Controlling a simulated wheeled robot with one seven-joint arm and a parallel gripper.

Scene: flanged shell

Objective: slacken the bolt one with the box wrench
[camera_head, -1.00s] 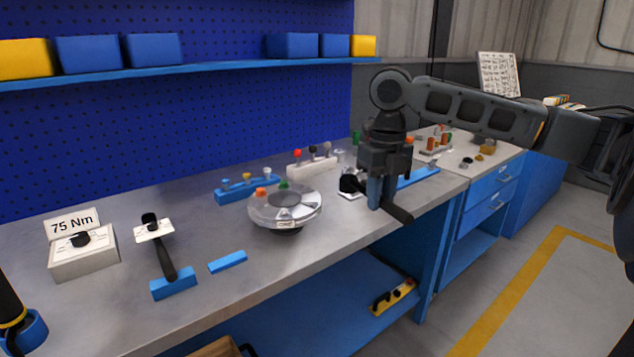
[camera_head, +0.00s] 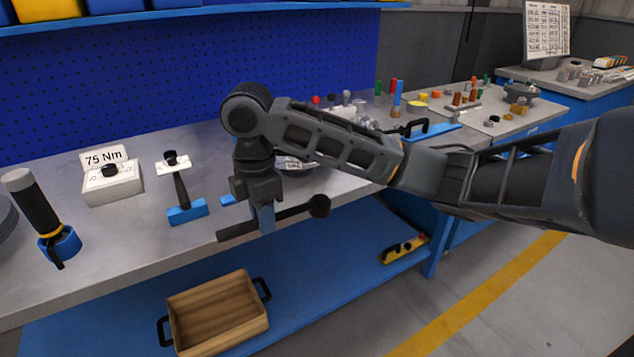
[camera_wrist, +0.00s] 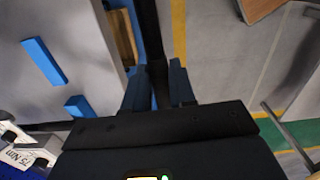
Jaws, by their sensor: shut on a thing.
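My gripper (camera_head: 264,217) is shut on a long black tool (camera_head: 291,212), which I take to be the box wrench. The tool lies nearly level in front of the bench, its round head at the right. In the wrist view the black tool (camera_wrist: 150,30) runs between the two blue-grey fingers of my gripper (camera_wrist: 158,88). The flanged shell (camera_head: 296,167) is mostly hidden behind my arm on the bench. Bolt one cannot be made out.
A 75 Nm sign (camera_head: 103,155) stands on a white box. A black-handled tool (camera_head: 181,190) rests on a blue block, and another black handle (camera_head: 33,203) stands at the left. A wooden tray (camera_head: 216,314) is on the lower shelf. The bench front between them is clear.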

